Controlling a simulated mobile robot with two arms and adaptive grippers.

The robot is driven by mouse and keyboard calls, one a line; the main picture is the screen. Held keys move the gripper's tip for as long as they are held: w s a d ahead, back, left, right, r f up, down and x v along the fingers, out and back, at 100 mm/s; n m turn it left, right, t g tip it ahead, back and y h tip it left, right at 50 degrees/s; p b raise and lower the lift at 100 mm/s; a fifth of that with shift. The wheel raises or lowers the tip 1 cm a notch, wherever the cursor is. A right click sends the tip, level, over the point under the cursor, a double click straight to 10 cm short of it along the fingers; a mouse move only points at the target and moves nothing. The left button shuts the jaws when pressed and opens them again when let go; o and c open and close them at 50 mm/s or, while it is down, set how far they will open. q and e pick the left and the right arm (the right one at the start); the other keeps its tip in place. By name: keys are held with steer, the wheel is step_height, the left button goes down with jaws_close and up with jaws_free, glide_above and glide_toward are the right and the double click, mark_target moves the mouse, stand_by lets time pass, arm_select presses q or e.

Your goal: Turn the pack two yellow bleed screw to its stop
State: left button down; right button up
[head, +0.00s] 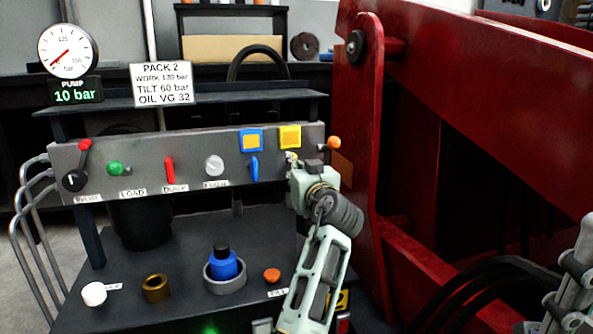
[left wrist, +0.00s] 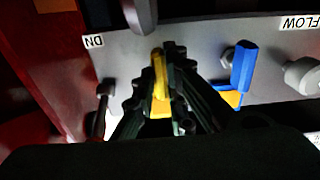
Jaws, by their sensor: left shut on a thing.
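The yellow bleed screw (left wrist: 159,72) on the pack two panel shows in the left wrist view as an upright yellow grip. My left gripper (left wrist: 162,62) is shut on it, with a dark finger on each side. In the head view my left gripper (head: 294,161) is at the panel's right end, below a yellow square tag (head: 290,136). Its wrist hides most of the screw there. Only part of my right arm shows at the right edge, and I cannot make out its fingertips.
A blue lever (head: 253,168) stands just left of the screw, and an orange-tipped lever (head: 333,143) just right. The red steel frame (head: 365,150) rises close on the right. A blue-and-black part (head: 223,264), a brass ring (head: 156,287) and a white cap (head: 94,293) sit on the shelf.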

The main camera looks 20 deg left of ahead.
arm_select(q)
steer(key=shift+f, duration=0.2)
steer(key=c, duration=1.8)
jaws_free()
steer(key=shift+r, duration=0.1)
steer(key=shift+r, duration=0.1)
step_height(320, 180, up, 10)
steer(key=shift+f, duration=0.1)
steer(key=shift+d, duration=0.1)
